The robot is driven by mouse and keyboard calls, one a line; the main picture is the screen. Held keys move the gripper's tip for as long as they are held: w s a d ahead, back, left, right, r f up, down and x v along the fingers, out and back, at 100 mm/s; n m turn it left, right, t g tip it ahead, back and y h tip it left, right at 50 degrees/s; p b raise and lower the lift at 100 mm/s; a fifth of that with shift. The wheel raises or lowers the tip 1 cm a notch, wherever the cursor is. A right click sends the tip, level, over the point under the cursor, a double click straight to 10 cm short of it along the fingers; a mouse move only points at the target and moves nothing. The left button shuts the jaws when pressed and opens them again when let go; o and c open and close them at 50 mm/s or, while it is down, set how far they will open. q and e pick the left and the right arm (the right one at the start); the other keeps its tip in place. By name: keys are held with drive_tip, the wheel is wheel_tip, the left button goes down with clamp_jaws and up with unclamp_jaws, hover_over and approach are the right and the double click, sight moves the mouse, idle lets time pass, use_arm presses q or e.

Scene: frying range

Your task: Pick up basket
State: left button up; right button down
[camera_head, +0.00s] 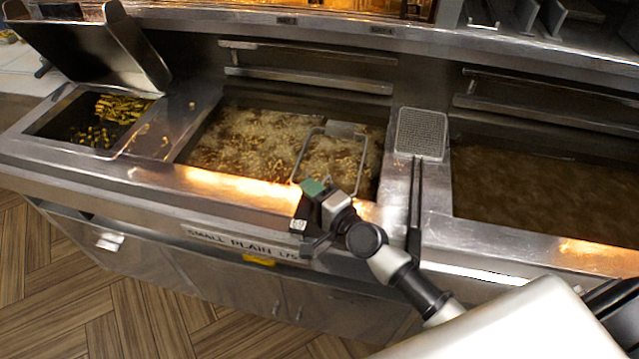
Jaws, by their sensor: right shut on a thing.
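The fry basket (300,159) sits in the left oil vat (225,150), with its wire rim showing above bubbling, foamy oil. Its lower part is hidden in the oil. My right gripper (309,205) is at the front edge of the vat, at the basket's near end, and is shut on the basket's handle. The handle is mostly hidden by the gripper, and a green part shows at the gripper's top. My left gripper is not in view.
A mesh skimmer (421,133) lies on the divider between the vats, its long handle pointing toward me. The right vat (545,190) holds dark, still oil. A bin (60,122) with yellow-green food stands at the left. A sign is on the fryer front.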

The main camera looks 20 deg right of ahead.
drive_tip(key=shift+r+p, duration=0.45)
drive_tip(key=shift+r, duration=0.25)
wheel_tip(320, 180, up, 8)
drive_tip(key=p, duration=0.4)
drive_tip(key=shift+f, duration=0.2)
wheel_tip(320, 180, up, 9)
drive_tip(key=shift+p, duration=0.4)
drive_tip(key=shift+r, duration=0.1)
